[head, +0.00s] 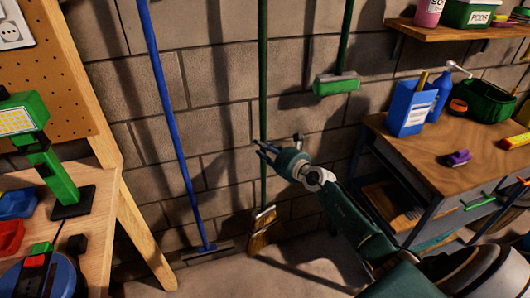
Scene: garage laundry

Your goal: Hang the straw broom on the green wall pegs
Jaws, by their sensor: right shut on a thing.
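The straw broom (263,100) stands upright near the block wall in the middle of the view. Its long green handle runs out of the top of the picture, and its straw head (260,232) is at the bottom, close to the floor. I cannot tell if the straw touches the floor. My right gripper (262,149) is shut on the lower part of the green handle, reaching in from the lower right. The green wall pegs do not show in this view. My left gripper is not in view.
A blue-handled tool (170,110) leans at the wall on the left. A green brush (337,84) hangs right of the broom. A wooden bench (445,185) with bottles stands right, below a shelf (460,35). A workbench (105,195) and pegboard are left.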

